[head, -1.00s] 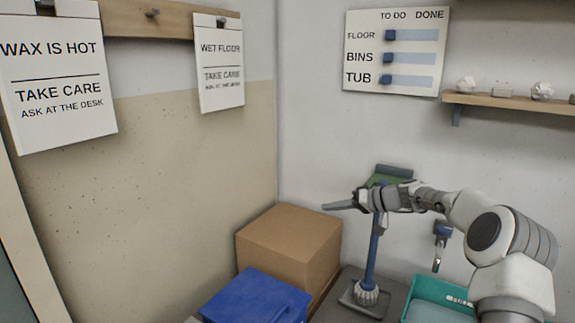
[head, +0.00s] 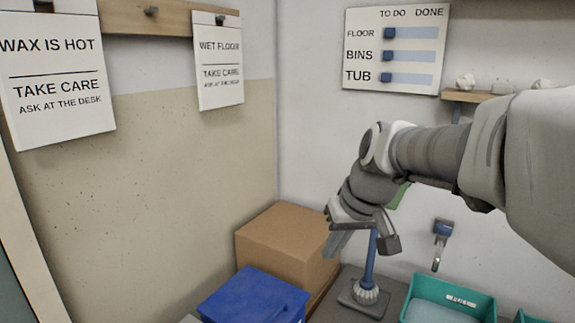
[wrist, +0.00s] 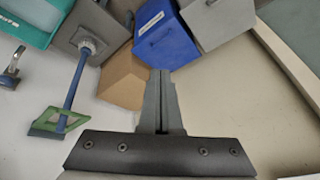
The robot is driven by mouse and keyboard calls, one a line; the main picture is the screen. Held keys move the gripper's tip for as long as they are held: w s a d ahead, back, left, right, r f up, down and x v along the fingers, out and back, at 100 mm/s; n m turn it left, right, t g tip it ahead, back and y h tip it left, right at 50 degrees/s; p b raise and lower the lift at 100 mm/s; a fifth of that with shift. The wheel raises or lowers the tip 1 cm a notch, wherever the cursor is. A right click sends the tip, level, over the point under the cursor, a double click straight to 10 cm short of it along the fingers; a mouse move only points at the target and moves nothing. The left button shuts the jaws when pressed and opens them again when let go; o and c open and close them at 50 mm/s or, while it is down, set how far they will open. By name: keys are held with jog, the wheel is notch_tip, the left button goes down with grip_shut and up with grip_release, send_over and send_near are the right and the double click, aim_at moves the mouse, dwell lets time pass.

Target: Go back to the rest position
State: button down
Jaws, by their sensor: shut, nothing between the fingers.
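My gripper (head: 340,240) is at the right of the middle in the head view, in front of the cardboard box's right side and the blue pole. It points downward and is empty. In the wrist view my gripper (wrist: 161,75) shows its fingers pressed together with nothing between them. The fingers overlap the box and the blue bin in that picture; I cannot tell the exact gap to them.
A cardboard box (head: 285,235) stands in the corner behind a blue bin (head: 255,298). A blue-handled tool (head: 370,262) stands upright on a grey base. A teal tub (head: 470,298) is at the lower right. The wall on the left is clear below the signs.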

jog(key=s+d+f+m+t+h, duration=0.1)
jog(key=s+d+f, duration=0.15)
jog(key=s, duration=0.65)
jog(key=s+d+f+m+t+h, duration=0.15)
jog(key=s+d, duration=0.25)
jog(key=s, duration=0.6)
notch_tip(320, 180, up, 29)
jog(key=w+g+p, duration=0.1)
jog(key=p, duration=2.7)
jog(key=shift+r, duration=0.15)
